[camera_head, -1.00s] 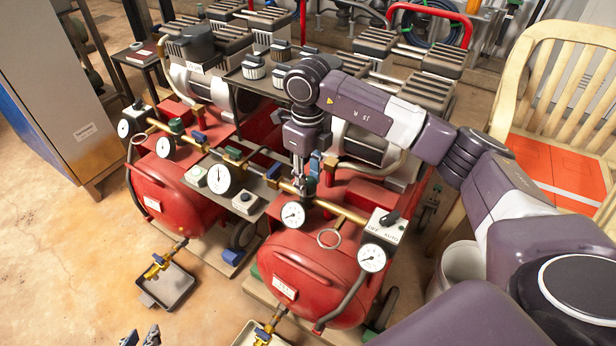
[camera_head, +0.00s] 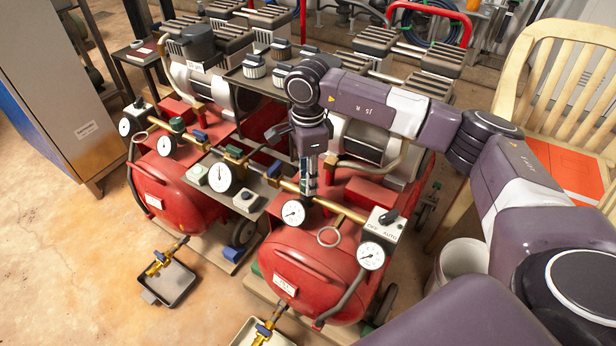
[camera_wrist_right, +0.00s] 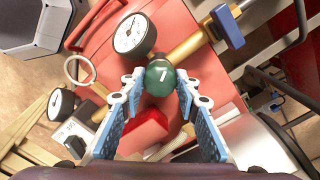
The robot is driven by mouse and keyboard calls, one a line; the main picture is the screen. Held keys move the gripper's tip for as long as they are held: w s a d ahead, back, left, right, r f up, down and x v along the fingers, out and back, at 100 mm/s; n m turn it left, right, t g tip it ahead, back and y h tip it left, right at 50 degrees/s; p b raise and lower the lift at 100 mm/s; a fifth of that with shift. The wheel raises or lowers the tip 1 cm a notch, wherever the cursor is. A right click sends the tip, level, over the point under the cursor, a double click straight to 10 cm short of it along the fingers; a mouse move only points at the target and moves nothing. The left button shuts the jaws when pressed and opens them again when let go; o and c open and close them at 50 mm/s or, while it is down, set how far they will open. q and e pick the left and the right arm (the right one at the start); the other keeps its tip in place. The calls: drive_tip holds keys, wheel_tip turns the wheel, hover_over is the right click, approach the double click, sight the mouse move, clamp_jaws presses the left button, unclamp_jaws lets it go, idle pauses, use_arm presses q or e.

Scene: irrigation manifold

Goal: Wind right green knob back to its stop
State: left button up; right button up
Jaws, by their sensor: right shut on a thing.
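The right green knob (camera_wrist_right: 158,80) is a round dark green knob with a short white mark, on the brass pipe (camera_wrist_right: 190,45) of the right red compressor. My right gripper (camera_wrist_right: 160,85) is shut on it, with one blue-padded finger on each side. In the head view my right gripper (camera_head: 308,190) reaches down to the brass pipe from above and hides most or all of the knob. My left gripper is not in view.
A dial gauge (camera_head: 293,213) sits close beside the gripper, and another gauge (camera_head: 370,256) hangs below the OFF/AUTO switch box (camera_head: 386,226). A blue valve handle (camera_wrist_right: 228,26) is on the same pipe. Another green knob (camera_head: 177,124) is on the left compressor.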

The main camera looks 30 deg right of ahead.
drive_tip(key=shift+n, duration=1.4)
drive_tip(key=o, duration=1.2)
drive_tip(key=shift+c, duration=0.2)
wheel_tip(320, 180, up, 12)
